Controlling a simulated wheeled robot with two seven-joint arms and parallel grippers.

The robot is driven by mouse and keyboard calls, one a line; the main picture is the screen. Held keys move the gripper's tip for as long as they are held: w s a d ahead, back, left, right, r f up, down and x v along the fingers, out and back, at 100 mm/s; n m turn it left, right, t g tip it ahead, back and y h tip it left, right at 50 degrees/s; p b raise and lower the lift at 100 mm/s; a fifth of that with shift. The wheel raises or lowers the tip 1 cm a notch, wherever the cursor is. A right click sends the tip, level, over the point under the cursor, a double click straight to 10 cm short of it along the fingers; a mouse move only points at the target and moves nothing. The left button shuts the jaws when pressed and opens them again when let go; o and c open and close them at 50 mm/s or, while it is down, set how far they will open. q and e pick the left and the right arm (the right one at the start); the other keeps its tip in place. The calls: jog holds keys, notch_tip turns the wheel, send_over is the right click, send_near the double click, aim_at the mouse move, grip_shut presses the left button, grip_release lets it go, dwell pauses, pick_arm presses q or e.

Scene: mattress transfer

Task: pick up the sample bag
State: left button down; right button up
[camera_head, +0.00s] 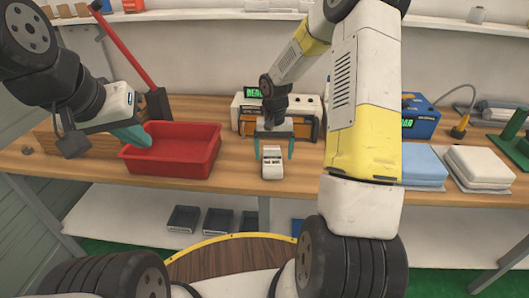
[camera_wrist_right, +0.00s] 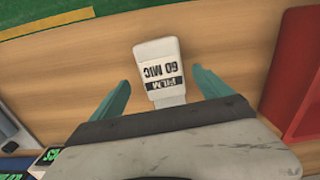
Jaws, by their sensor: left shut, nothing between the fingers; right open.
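The sample bag (camera_head: 272,167) appears to be the small white item with a dark printed label on the wooden table, near its front edge. In the right wrist view the bag (camera_wrist_right: 158,62) reads "FILM 60 MIC". My right gripper (camera_head: 274,151) is open, pointing at the table, with one teal finger on each side of the bag's near end in the wrist view. I see gaps between the fingers and the bag. My left gripper (camera_head: 134,136) is shut and empty over the red bin's left part.
The red bin (camera_head: 200,160) stands left of the bag. A white and orange device (camera_head: 309,105) with a green display stands behind my right gripper. A blue device (camera_head: 424,121), a blue pad (camera_head: 423,164) and white pads (camera_head: 480,165) are at the right. Table around the bag is clear.

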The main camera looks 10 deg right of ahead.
aim_at(272, 160)
notch_tip(272, 160, down, 5)
jog(key=shift+w+a+r, duration=0.1)
jog(key=shift+a, duration=0.05)
jog(key=c, duration=1.7)
jog(key=shift+r, duration=0.1)
